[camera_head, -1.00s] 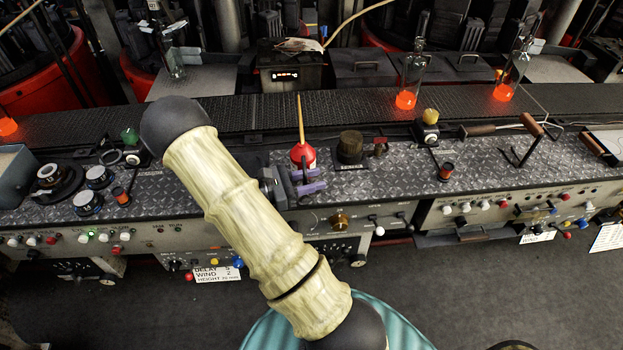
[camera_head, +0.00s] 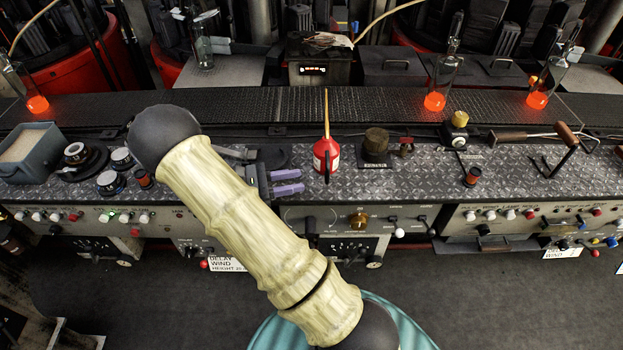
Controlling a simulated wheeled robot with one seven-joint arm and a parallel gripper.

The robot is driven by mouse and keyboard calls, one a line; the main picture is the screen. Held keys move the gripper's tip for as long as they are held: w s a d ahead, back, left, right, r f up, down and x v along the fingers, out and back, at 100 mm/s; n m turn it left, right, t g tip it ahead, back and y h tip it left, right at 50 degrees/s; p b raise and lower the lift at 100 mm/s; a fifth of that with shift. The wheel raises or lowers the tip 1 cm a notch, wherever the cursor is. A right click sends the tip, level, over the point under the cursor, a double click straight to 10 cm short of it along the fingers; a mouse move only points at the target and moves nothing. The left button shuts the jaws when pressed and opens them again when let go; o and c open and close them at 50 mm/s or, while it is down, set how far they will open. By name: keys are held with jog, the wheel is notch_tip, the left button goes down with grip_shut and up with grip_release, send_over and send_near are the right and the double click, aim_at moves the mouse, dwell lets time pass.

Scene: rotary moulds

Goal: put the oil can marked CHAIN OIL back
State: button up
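A red oil can (camera_head: 326,158) with a long yellowish spout stands upright on the diamond-plate deck (camera_head: 410,178) of the machine, near the middle of the view. It has a pale label, too small to read, so I cannot confirm the CHAIN OIL marking. My gripper (camera_head: 288,182), with two purple fingers, is just left of the can and pointing right. A narrow gap shows between the fingers, with nothing in it. The fingertips appear apart from the can. My arm hides part of the deck to the left.
A dark round knob (camera_head: 376,143) stands right of the can, and a yellow-topped fitting (camera_head: 459,124) is farther right. Glowing bottles (camera_head: 436,90) stand on the conveyor (camera_head: 380,105) behind. Dials and a grey box (camera_head: 32,153) are at the left. Knobs and levers line the front panel.

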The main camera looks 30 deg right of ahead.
jog(key=shift+w+a, duration=0.2)
jog(key=shift+a, duration=0.4)
jog(key=shift+s+d+m+y, duration=0.2)
jog(key=shift+s+m+y, duration=0.1)
jog(key=shift+s+y, duration=0.3)
jog(key=s+m+y, duration=0.2)
jog(key=s+y, duration=0.1)
jog(key=s+m+y, duration=0.1)
jog(key=y, duration=0.1)
jog(key=shift+s+a+f, duration=0.25)
jog(key=shift+a+f, duration=0.05)
jog(key=shift+f, duration=0.1)
jog(key=s+a+r+m+t+y, duration=0.4)
jog(key=a+m+t+y, duration=0.4)
jog(key=m+y, duration=0.2)
jog(key=shift+a+r+t+y, duration=0.3)
jog(key=shift+r+t+y, duration=0.1)
jog(key=shift+r, duration=0.1)
